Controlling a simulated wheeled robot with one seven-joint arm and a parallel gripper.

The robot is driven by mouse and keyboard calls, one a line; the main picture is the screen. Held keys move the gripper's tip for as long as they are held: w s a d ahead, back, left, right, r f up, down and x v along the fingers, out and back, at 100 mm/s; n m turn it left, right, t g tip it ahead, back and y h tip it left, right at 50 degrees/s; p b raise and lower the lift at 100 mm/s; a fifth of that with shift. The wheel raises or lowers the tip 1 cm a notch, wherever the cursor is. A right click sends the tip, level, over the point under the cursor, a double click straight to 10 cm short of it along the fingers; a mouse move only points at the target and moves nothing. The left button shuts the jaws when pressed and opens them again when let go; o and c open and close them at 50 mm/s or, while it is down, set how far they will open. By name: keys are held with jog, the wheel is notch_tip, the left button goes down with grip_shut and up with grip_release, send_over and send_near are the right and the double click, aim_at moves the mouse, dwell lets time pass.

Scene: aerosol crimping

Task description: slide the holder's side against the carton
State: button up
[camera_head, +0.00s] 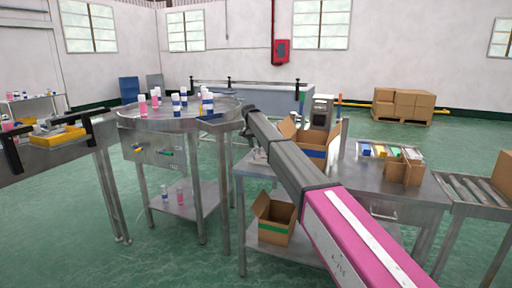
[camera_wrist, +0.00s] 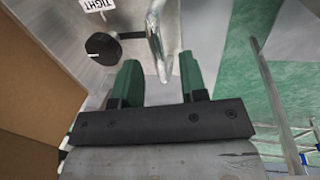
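An open brown carton (camera_head: 316,137) with a blue band stands on the steel table, partly hidden behind my arm in the head view. Brown cardboard (camera_wrist: 40,75) fills the left side of the wrist view, close beside my gripper; I cannot tell if they touch. My gripper (camera_wrist: 160,75) shows two green fingers set apart, with nothing visibly clamped between them. A curved metal bar (camera_wrist: 157,45) and a black knob (camera_wrist: 102,46) lie beyond the fingertips, near a label reading "TIGHT". I cannot make out which thing is the holder. The gripper is hidden in the head view.
A smaller brown box (camera_head: 404,172) and coloured pieces (camera_head: 380,151) are on the table's right side. A green-banded carton (camera_head: 276,219) sits on the lower shelf. A round steel table (camera_head: 180,122) with bottles stands left; a roller conveyor (camera_head: 470,187) is at right. Green floor lies between.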

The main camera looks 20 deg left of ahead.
jog(key=shift+d+f, duration=0.1)
jog(key=shift+f, duration=0.4)
